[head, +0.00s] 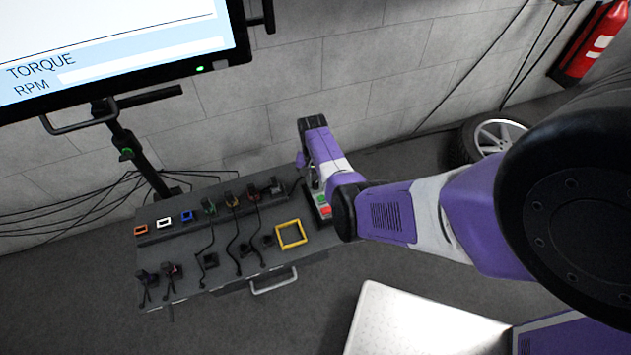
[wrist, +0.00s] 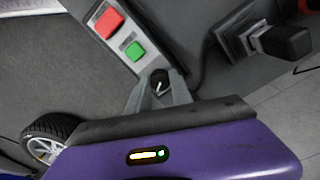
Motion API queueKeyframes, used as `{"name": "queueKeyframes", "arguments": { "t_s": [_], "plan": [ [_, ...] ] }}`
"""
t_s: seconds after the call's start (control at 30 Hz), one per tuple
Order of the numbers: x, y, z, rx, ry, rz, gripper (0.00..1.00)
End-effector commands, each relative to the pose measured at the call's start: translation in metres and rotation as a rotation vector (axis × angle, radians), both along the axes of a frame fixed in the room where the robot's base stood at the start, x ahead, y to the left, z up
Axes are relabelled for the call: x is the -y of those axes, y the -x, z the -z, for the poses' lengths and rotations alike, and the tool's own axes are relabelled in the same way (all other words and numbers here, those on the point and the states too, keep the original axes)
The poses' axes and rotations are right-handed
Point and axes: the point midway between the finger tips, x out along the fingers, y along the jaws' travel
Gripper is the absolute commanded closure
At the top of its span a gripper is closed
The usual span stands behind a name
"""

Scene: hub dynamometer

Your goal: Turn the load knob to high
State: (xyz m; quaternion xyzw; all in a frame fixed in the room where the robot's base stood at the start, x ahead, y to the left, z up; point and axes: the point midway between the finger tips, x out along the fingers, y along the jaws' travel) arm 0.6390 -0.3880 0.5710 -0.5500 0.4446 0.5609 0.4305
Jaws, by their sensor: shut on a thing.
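The load knob (wrist: 158,80) is a small black knob with a white pointer line, on the grey control panel (wrist: 147,67) in the wrist view. My gripper (wrist: 160,93) is at the knob, with its two grey fingers closed on either side of it. A red button (wrist: 109,23) and a green button (wrist: 134,50) sit in line with the knob on the same panel. In the head view my arm hides the knob and most of the panel; the red button (head: 325,210) shows beside my arm. The knob's scale marks are not readable.
A black plug on a grey mount (wrist: 262,40) stands close to the panel. The bench (head: 185,285) carries several cables, connectors and a yellow square frame (head: 291,234). A monitor (head: 120,50) stands at upper left. A wheel (head: 497,138) lies near the wall.

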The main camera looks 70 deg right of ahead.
Motion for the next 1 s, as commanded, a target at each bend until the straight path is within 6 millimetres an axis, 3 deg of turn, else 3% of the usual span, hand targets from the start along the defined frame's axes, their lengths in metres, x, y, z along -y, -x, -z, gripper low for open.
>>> {"name": "queueKeyframes", "arguments": {
  "t_s": [0.4,0.9,0.93,1.0],
  "plan": [
    [0.0004,-0.0008,-0.0007,0.000,0.001,0.158,1.00],
    [0.0006,-0.0006,-0.0007,0.000,0.001,0.174,1.00],
    [0.0006,-0.0006,-0.0007,0.000,0.001,0.174,0.68],
    [0.0005,-0.0005,-0.0006,0.000,0.001,0.174,0.54]
  ]
}}
